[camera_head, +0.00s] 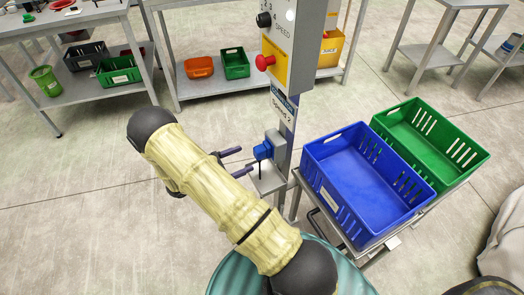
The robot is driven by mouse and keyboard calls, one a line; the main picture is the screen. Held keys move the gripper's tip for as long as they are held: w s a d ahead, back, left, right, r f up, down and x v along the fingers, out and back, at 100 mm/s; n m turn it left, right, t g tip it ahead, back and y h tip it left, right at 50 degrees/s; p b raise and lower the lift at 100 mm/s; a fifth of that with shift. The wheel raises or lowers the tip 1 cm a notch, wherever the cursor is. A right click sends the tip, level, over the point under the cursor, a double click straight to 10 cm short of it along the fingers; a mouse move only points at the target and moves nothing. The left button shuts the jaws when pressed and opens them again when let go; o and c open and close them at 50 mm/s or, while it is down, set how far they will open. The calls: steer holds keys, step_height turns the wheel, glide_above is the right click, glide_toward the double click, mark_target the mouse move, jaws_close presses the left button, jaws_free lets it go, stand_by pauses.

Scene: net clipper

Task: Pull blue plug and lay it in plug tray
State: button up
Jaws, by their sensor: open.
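The blue plug (262,151) sits at a grey socket box on the side of the machine post (283,132). A short dark cable hangs below the plug. My gripper (243,161) is open just left of the plug, with its two dark fingers pointing right toward it. The fingers look empty, and whether either touches the plug cannot be told. A small grey ledge (269,181) juts from the post below the plug; whether it is the plug tray I cannot tell. My arm covers the area left of the gripper.
A blue crate (345,136) and a green crate (459,140) stand on a low metal stand at the right. A red mushroom button (265,62) is on the post's yellow panel. Workbenches with bins stand behind. Floor at the left is clear.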

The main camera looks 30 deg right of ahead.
mark_target(255, 154)
steer(key=shift+s+d+p, duration=0.2)
steer(key=shift+d+p, duration=0.15)
steer(key=shift+d, duration=3.5)
jaws_close()
steer(key=shift+a, duration=0.15)
steer(key=shift+w+a, duration=0.15)
steer(key=shift+a, duration=2.7)
